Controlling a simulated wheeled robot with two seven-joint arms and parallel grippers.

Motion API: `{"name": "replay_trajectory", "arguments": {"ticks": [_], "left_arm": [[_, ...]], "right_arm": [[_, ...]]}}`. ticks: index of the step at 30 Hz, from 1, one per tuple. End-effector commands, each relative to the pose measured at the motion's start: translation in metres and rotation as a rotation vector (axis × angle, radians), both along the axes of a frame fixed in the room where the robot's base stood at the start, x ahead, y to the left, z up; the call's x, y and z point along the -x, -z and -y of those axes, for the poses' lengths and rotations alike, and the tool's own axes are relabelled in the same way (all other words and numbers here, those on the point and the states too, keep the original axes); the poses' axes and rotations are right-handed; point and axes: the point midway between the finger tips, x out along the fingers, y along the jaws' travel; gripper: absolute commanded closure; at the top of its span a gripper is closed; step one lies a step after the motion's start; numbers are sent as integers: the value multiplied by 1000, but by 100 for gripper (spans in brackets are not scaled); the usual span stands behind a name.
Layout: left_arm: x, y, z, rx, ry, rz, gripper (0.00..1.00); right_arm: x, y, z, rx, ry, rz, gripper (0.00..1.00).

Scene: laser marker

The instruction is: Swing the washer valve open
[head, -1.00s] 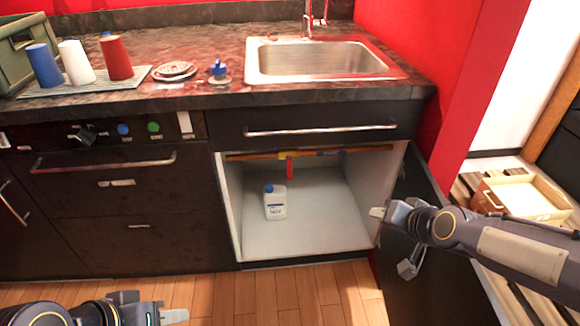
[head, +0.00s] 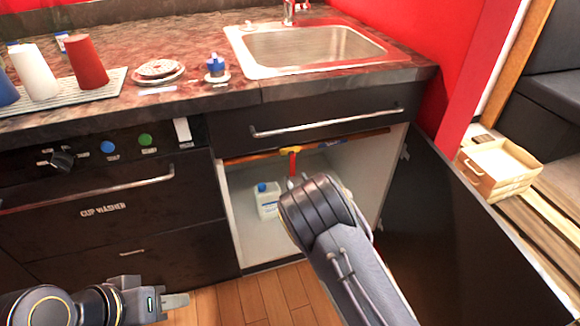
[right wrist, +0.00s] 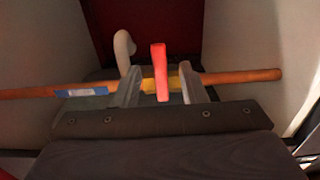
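The washer valve has a red lever (head: 292,162) and a yellow body on a copper-coloured pipe (head: 345,144) under the sink. In the right wrist view the red lever (right wrist: 161,72) hangs across the pipe (right wrist: 235,76). My right gripper (right wrist: 158,80) is inside the cabinet, open, with one finger on each side of the lever and gaps showing. In the head view my right arm hides most of that gripper. My left gripper (head: 176,301) is low at the left, away from the valve; its finger gap is unclear.
A white bottle with a blue cap (head: 267,200) stands on the cabinet floor, left of my right arm. The open cabinet door (head: 450,225) is to the right. A white curved pipe (right wrist: 124,45) is left of the lever. The sink (head: 310,50) is above.

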Motion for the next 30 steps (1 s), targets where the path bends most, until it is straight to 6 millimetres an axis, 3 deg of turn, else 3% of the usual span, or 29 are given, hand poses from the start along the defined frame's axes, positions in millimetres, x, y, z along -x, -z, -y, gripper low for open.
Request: {"name": "replay_trajectory", "arguments": {"ticks": [12,24,30], "left_arm": [[0,13,0,0,0,0,64],[0,14,0,0,0,0,64],[0,14,0,0,0,0,64]], "right_arm": [[-58,1,-18,1,1,-1,62],[-67,0,-21,0,2,-2,62],[-67,0,-21,0,2,-2,88]]}}
